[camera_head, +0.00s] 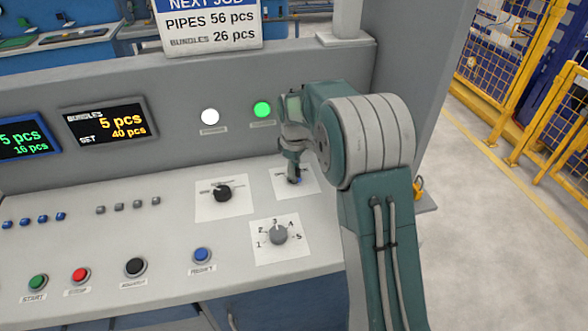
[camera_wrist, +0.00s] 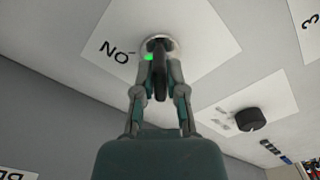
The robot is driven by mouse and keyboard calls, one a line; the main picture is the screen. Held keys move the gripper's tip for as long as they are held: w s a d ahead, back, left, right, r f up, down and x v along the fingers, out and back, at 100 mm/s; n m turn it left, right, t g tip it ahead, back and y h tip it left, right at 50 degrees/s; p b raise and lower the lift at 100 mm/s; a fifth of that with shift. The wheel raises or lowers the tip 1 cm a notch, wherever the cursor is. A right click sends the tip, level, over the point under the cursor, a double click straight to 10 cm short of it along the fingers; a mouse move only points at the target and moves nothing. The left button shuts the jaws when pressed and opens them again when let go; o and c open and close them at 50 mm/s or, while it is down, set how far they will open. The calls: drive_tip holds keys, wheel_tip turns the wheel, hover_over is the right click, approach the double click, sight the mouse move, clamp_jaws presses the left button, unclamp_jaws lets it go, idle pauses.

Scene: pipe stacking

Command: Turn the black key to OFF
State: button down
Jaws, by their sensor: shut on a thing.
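The black key (camera_wrist: 160,80) stands out from its lock on a white label plate (camera_wrist: 208,28) in the wrist view. Letters reading "ON", upside down here, are printed on the plate beside the lock. A small bright green mark shows next to the key's base. My gripper (camera_wrist: 158,72) is shut on the key, one finger on each side. In the head view my gripper (camera_head: 293,178) reaches down to the label plate (camera_head: 310,181) at the right end of the console and hides most of the key.
A black rotary switch (camera_head: 222,193) is left of the key, and a grey numbered selector (camera_head: 278,235) is in front. A blue button (camera_head: 202,255) is nearer the front edge. A green lamp (camera_head: 262,110) is lit on the back panel beside a white lamp (camera_head: 210,116).

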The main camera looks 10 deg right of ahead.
drive_tip(key=c, duration=0.7)
unclamp_jaws()
drive_tip(key=shift+w, duration=0.1)
drive_tip(key=shift+r, duration=0.1)
wheel_tip(320, 180, up, 12)
drive_tip(key=shift+a, duration=0.1)
